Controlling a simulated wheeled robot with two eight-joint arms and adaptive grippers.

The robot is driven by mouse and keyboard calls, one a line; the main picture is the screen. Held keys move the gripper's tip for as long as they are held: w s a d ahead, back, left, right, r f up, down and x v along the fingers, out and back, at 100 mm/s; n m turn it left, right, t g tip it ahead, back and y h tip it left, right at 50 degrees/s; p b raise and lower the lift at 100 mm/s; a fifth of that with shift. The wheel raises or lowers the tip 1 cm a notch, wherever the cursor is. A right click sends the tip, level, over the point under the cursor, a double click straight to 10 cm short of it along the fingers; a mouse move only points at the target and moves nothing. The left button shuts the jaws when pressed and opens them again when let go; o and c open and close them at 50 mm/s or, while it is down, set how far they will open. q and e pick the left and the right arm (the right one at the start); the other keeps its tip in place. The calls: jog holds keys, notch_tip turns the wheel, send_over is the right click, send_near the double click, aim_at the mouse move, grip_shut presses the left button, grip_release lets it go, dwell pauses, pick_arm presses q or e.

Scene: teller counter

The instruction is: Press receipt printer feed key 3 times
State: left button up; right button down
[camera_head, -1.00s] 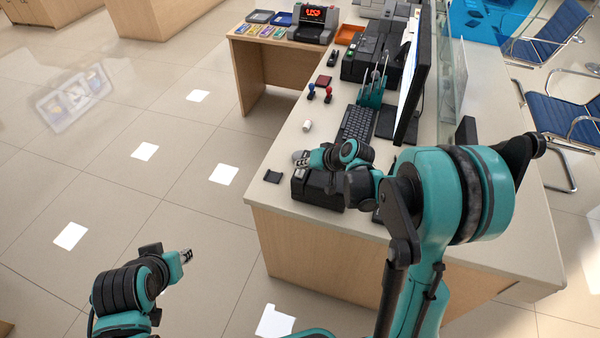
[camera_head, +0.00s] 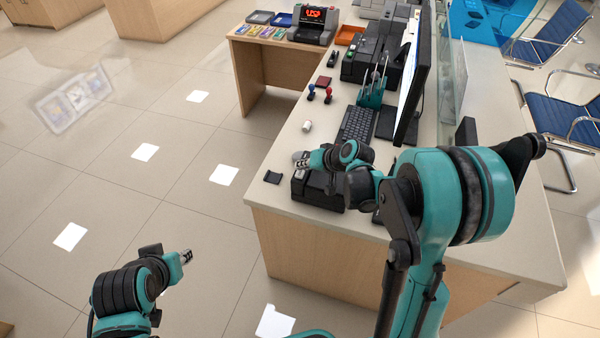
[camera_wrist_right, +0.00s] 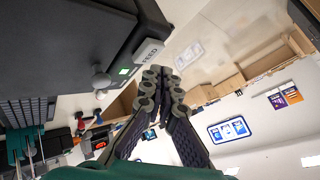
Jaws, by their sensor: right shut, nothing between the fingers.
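The black receipt printer (camera_head: 316,192) sits at the near left corner of the counter. In the right wrist view its dark body (camera_wrist_right: 75,55) fills the upper left, with a pale key marked FEED (camera_wrist_right: 150,52) at its edge and a small green light beside it. My right gripper (camera_head: 300,158) is over the printer, and its fingers are shut and empty. In the right wrist view its fingertips (camera_wrist_right: 162,78) are very close to the FEED key; I cannot tell if they touch it. My left gripper (camera_head: 187,256) hangs over the floor, away from the counter, too small to read.
A small black item (camera_head: 272,177) lies left of the printer. A keyboard (camera_head: 356,125), a white cylinder (camera_head: 307,127), red and blue stamps (camera_head: 320,94) and a monitor (camera_head: 413,80) stand farther back on the counter (camera_head: 290,145).

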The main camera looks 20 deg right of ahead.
aim_at(302, 174)
jog(key=shift+f, duration=0.1)
jog(key=shift+f+b, duration=0.3)
jog(key=shift+b, duration=0.1)
jog(key=shift+f+b, duration=0.45)
jog(key=shift+f, duration=0.05)
dwell(0.4)
jog(key=shift+r, duration=0.2)
jog(key=shift+r+p, duration=0.7)
jog(key=shift+r, duration=0.05)
notch_tip(302, 174, up, 5)
jog(key=p, duration=0.3)
jog(key=shift+p, duration=0.4)
